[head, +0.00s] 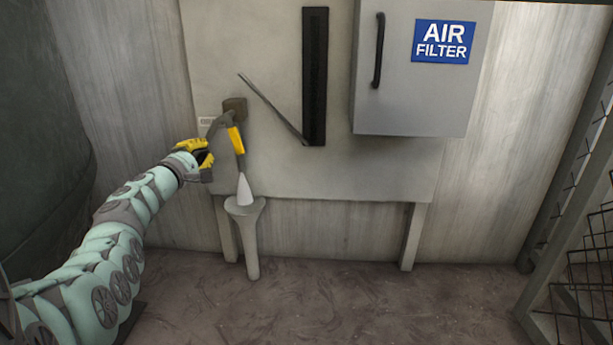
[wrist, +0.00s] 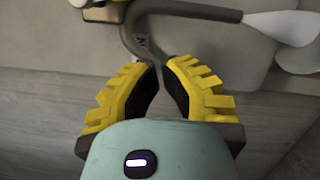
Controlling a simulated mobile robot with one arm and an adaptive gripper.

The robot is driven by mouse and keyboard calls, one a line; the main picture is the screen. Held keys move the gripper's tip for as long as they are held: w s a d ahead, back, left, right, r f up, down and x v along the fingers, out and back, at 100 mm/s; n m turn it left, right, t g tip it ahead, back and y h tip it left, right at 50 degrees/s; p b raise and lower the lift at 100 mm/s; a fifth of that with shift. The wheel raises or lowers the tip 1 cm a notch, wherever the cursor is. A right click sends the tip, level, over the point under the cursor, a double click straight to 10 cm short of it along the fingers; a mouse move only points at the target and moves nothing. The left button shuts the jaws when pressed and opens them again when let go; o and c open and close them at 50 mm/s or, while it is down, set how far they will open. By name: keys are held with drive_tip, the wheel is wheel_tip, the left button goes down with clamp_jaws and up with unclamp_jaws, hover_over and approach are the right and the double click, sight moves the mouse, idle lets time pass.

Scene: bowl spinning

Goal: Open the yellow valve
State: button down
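The valve shows in the head view as a brown-grey block (head: 235,106) on the wall panel, with a yellow part (head: 236,141) below it. A thin grey curved lever (head: 218,125) runs from the valve down left to my gripper (head: 207,158). In the wrist view the lever (wrist: 135,36) bends down between the fingertips. My gripper (wrist: 160,70) has yellow, black-padded fingers that close in on the lever's end and appear to pinch it. A white cone (head: 245,191) hangs below the yellow part, over a pale funnel stand (head: 245,210). The fingers hide the lever's end.
A grey AIR FILTER cabinet (head: 412,85) with a black handle is on the wall to the right. A black slotted strip (head: 315,75) and a slanted grey rod (head: 272,108) lie between it and the valve. Wire mesh (head: 585,270) stands far right. The floor ahead is clear.

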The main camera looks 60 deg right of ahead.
sight(236, 141)
drive_tip(key=s+d, duration=0.1)
drive_tip(key=s+d+r, duration=0.1)
drive_tip(key=s+d, duration=0.1)
drive_tip(key=shift+d+r+p, duration=0.1)
drive_tip(key=shift+d+p, duration=0.15)
drive_tip(key=shift+p, duration=0.1)
idle(0.3)
drive_tip(key=shift+a, duration=0.2)
